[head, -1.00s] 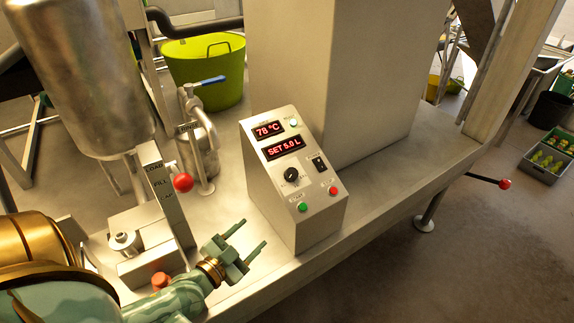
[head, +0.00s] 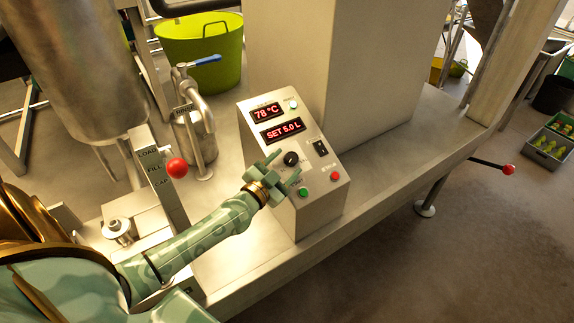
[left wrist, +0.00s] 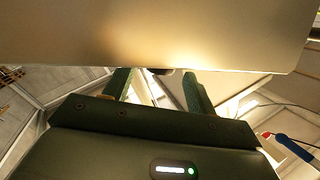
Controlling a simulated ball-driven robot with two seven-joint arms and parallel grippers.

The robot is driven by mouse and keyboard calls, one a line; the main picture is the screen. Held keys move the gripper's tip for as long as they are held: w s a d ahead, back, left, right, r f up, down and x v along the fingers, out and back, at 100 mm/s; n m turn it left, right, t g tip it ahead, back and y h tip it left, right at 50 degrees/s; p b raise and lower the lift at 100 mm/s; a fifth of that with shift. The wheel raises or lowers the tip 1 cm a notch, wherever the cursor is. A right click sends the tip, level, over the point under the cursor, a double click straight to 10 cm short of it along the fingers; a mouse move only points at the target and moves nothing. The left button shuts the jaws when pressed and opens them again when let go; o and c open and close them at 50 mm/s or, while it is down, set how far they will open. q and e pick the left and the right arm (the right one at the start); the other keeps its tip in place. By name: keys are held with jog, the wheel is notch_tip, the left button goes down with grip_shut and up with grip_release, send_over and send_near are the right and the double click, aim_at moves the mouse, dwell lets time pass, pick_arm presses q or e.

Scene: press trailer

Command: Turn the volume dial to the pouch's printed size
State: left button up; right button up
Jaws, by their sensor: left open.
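The black volume dial (head: 291,158) is on the sloped face of a grey control box (head: 318,222). The box's upper display reads 78 °C and its lower display (head: 283,131) reads SET 5.0 L. My left gripper (head: 283,170) is open and empty, with its fingers at the dial's lower left; I cannot tell whether they touch it. In the left wrist view, its two spread fingers (left wrist: 158,88) reach toward the box's pale metal surface (left wrist: 160,35), with a small dark part of the dial between their tips. No pouch is recognisable. My right gripper is not in view.
A green button (head: 305,192), a red button (head: 336,176) and a black switch (head: 321,147) sit close to the dial. A red-knobbed lever (head: 177,167) stands left of the box, near my left arm.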

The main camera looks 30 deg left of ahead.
pick_arm(q)
jog(key=shift+w, duration=0.55)
jog(key=c, duration=1)
jog(key=shift+d+n+y+p, duration=0.25)
jog(key=shift+n+y+p, duration=0.35)
jog(key=shift+n+y, duration=0.55)
jog(key=shift+d+f+n+t+y, duration=0.15)
jog(key=shift+n+t+y, duration=0.35)
jog(key=shift+y, duration=0.75)
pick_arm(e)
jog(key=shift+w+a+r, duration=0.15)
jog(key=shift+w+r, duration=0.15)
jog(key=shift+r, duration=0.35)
pick_arm(q)
jog(key=o, duration=1)
